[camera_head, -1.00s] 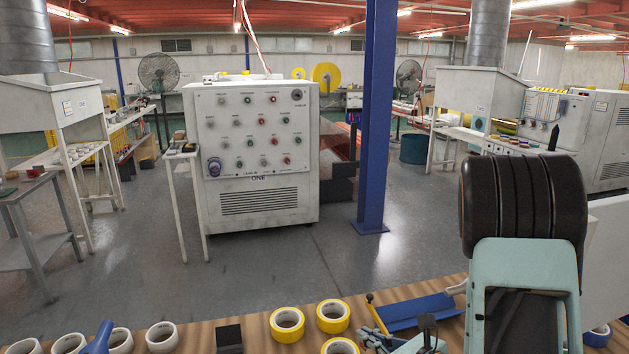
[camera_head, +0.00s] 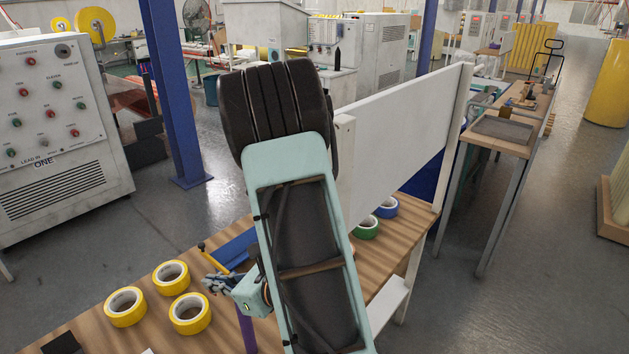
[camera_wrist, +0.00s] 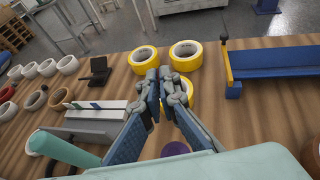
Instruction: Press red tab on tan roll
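My gripper (camera_wrist: 160,74) is in the middle of the wrist view, its two blue-grey fingers meeting at the tips with nothing seen between them. It also shows low in the head view (camera_head: 214,284), above the wooden table (camera_head: 110,305) and beside the yellow rolls. A tan-brown roll (camera_wrist: 36,101) lies at the left of the wrist view among white rolls, well away from my fingertips. I cannot make out a red tab on it. The head view does not clearly show this roll.
Yellow rolls (camera_wrist: 143,59) lie close beyond my fingers. A grey and white dispenser (camera_wrist: 95,120) stands left, a blue one (camera_wrist: 272,63) right. White rolls (camera_wrist: 67,64) and a red roll (camera_wrist: 6,93) lie far left. A white panel (camera_head: 400,135) borders the table.

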